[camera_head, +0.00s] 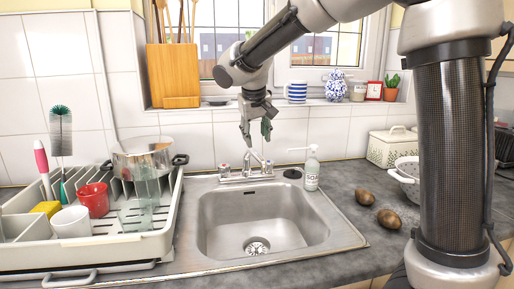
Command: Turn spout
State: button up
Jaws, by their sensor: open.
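The faucet (240,175) stands on the back rim of the steel sink (204,226), with a handle at its left and another at its right. Its spout (256,158) is thin and metallic and looks tilted up to the left; its exact direction is hard to tell at this size. My gripper (256,142) hangs pointing down just above and behind the spout in the picture, with its fingers apart and nothing between them. I cannot tell whether it touches the spout.
A soap bottle (312,171) stands right of the faucet. A dish rack (100,252) with a pot (140,160), a red mug (93,200) and a white cup (71,222) is at left. Two brown potatoes (389,219) lie on the right counter near a colander (405,180). The basin looks empty.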

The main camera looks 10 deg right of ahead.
jog(key=v, duration=0.3)
jog(key=shift+s+r, duration=0.2)
jog(key=shift+r, duration=0.15)
